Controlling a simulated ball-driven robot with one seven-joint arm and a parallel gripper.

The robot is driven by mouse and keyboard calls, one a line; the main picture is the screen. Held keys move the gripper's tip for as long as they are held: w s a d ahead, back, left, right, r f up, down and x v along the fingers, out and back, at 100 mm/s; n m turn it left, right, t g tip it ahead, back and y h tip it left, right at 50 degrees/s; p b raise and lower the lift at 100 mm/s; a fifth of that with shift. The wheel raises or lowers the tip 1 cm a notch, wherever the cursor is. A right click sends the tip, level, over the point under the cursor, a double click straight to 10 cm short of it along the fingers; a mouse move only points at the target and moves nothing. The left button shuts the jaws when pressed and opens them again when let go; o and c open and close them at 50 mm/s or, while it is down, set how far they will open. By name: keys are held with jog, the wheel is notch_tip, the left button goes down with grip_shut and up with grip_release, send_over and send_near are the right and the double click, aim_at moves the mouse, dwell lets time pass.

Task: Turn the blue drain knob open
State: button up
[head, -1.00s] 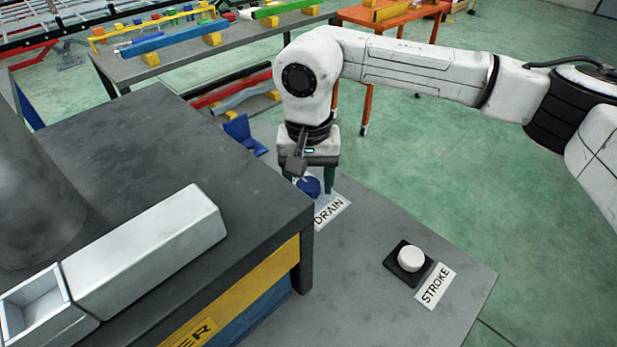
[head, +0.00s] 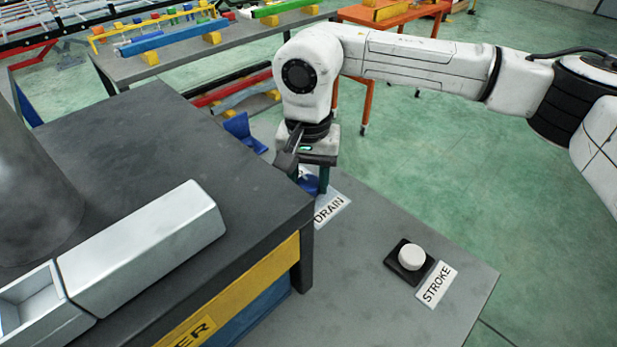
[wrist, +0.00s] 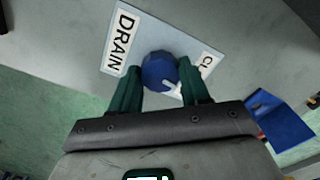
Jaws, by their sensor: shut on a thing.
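The blue drain knob (head: 308,184) stands on the grey bench beside the white DRAIN label (head: 329,209), partly hidden by my gripper (head: 311,183) in the head view. A second white label (wrist: 207,65), partly hidden behind a finger, lies on the other side of the knob.
A dark raised block (head: 150,150) with a yellow band stands close left of the knob. A white STROKE button (head: 411,256) on a black base sits to the right. A blue bracket (head: 243,131) lies behind the gripper. The bench between DRAIN and STROKE is clear.

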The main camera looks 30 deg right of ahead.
jog(key=m+b, duration=0.1)
jog(key=m, duration=0.8)
jog(key=shift+b, duration=0.35)
jog(key=m, duration=0.4)
jog(key=shift+m, duration=0.3)
jog(key=m+b, duration=0.1)
jog(key=m, duration=0.2)
jog(key=shift+m, duration=0.3)
jog(key=m, duration=0.3)
jog(key=shift+m, duration=0.3)
jog(key=m+b, duration=0.1)
jog(key=m, duration=0.3)
jog(key=shift+m, duration=0.3)
jog(key=m+b, duration=0.1)
jog(key=m, duration=0.3)
jog(key=shift+m+b, duration=0.5)
jog(key=shift+m, duration=1.9)
